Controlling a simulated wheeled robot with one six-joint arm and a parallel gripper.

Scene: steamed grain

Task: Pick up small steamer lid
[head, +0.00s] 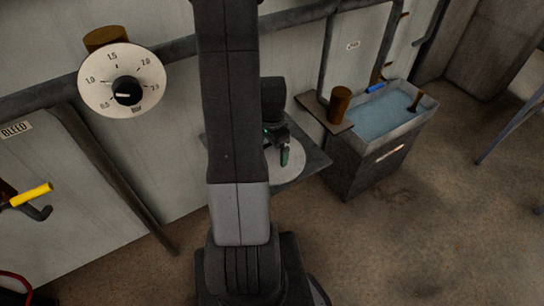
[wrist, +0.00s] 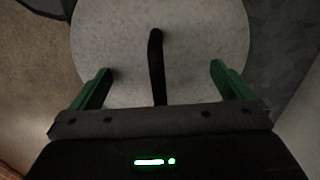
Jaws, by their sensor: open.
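The small steamer lid (wrist: 195,35) is a pale round disc with a dark bar-like handle (wrist: 156,55) standing out along its middle. In the head view the lid (head: 294,172) lies flat behind my arm, which hides its left part. My gripper (wrist: 160,69) is open, with one green finger on each side of the handle and a gap to each. In the head view my gripper (head: 276,146) hangs over the lid. I cannot tell how far the fingertips are above its surface.
A dark square plate (head: 315,160) lies under the lid. To its right stands a tank of water (head: 385,115) with a brown cylinder (head: 339,103) on a ledge beside it. A dial (head: 122,85) and pipes run along the wall.

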